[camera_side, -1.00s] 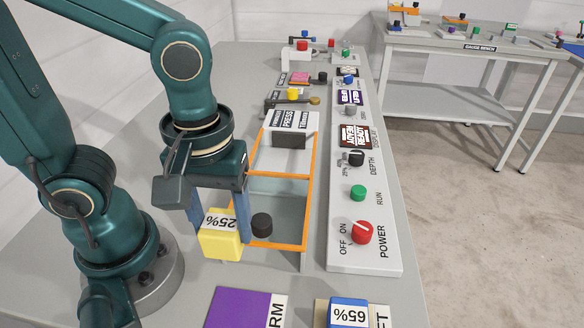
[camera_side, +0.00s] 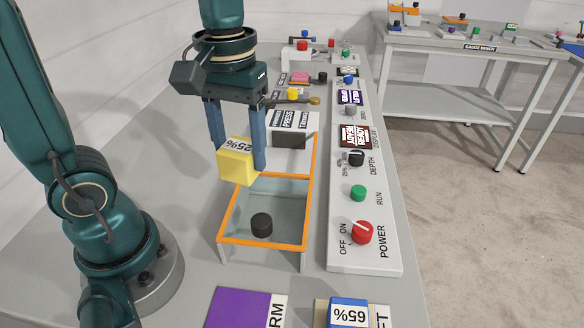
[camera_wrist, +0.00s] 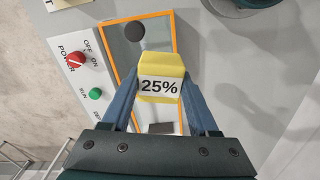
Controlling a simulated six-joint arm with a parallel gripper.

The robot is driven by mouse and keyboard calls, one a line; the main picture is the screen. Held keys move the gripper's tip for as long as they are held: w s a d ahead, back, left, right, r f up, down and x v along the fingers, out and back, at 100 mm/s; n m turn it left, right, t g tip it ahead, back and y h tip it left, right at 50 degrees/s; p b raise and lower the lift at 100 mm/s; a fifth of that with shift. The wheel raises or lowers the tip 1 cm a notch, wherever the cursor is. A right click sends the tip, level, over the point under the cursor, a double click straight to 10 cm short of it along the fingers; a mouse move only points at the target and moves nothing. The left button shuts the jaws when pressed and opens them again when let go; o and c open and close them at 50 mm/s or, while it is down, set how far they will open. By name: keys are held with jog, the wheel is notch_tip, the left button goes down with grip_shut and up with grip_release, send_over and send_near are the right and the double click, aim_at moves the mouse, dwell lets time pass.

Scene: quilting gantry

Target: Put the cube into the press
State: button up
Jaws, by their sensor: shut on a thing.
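A yellow cube (camera_side: 236,166) with a white "25%" label is held between the two blue fingers of my gripper (camera_side: 238,150). My gripper is shut on it and holds it raised over the orange-framed press (camera_side: 262,241). In the wrist view, the cube (camera_wrist: 161,80) sits between the fingertips in front of the press frame (camera_wrist: 127,69). The press has a clear front guard with a black knob (camera_side: 261,222). Its white head (camera_side: 290,123), marked "PRESS", stands behind. The cube hides part of the press's left side.
A control panel runs along the right, with a red POWER knob (camera_side: 362,232), a green RUN button (camera_side: 358,193) and a black DEPTH knob (camera_side: 355,158). Other small stations stand farther back.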

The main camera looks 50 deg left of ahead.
jog(key=w+a+f+n, duration=0.1)
jog(key=w+a, duration=0.3)
jog(key=a, duration=0.5)
jog(key=w+a+f+n, duration=0.1)
jog(key=w+a+n, duration=0.15)
jog(key=a, duration=0.65)
send_over(284, 168)
jog(key=shift+m, duration=0.35)
notch_tip(284, 168, down, 7)
jog(key=shift+r, duration=0.1)
jog(key=shift+d+f, duration=0.1)
jog(key=shift+f, duration=1.95)
jog(key=shift+f, duration=0.1)
jog(key=o, duration=1.3)
